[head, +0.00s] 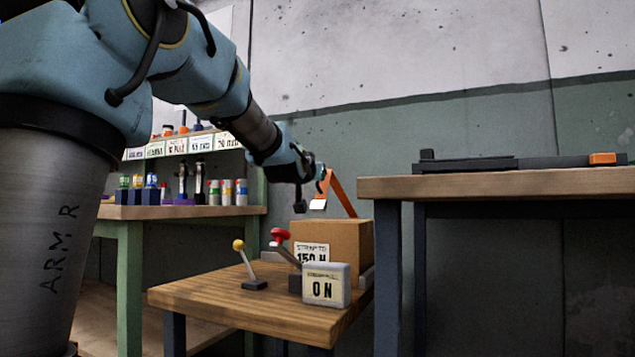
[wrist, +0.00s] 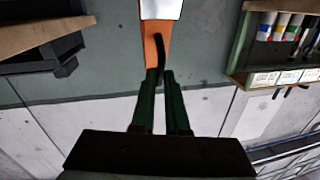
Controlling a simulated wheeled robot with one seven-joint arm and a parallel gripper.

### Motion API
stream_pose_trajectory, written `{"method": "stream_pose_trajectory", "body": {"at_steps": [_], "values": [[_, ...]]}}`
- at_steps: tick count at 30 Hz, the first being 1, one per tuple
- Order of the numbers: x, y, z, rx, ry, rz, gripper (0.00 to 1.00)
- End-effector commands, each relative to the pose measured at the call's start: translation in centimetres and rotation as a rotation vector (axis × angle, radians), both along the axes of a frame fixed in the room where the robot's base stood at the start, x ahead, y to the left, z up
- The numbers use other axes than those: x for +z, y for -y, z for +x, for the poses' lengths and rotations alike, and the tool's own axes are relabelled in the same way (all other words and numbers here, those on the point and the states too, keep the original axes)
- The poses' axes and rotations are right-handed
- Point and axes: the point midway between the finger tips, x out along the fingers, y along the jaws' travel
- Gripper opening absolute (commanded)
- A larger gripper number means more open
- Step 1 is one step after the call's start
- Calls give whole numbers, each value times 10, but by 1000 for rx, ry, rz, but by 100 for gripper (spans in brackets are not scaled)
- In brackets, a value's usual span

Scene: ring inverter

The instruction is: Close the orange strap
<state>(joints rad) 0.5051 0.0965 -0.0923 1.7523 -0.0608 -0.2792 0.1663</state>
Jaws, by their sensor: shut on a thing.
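The orange strap (head: 342,193) rises at a slant from the back of a brown box (head: 345,240) on the low wooden table. Its upper end, with a white piece (head: 318,204) hanging from it, is at my gripper (head: 320,175). In the wrist view, the strap (wrist: 150,48) runs up between and beyond the dark green fingertips of my gripper (wrist: 160,75), with the white piece (wrist: 160,9) at the top edge. The gripper is shut on the strap. A thin dark curved part (wrist: 159,55) lies over the strap there. The strap's lower end is hidden behind the box.
On the low table (head: 200,295) stand a red-knobbed lever (head: 281,237), a yellow-knobbed lever (head: 240,247) and an "ON" sign (head: 326,286). A higher table (head: 480,186) is close at right, holding a dark flat object (head: 500,163). A shelf bench (head: 200,211) stands behind at left.

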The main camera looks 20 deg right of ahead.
Motion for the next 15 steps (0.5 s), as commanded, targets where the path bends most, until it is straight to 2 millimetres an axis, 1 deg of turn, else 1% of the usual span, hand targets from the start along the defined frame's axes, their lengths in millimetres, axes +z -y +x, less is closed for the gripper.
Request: {"method": "stream_pose_trajectory", "body": {"at_steps": [12, 13, 15], "values": [[0, 0, 0, 0, 2, -2, 0], [0, 0, 0, 0, 2, -2, 13], [0, 0, 0, 0, 2, -2, 21]]}}
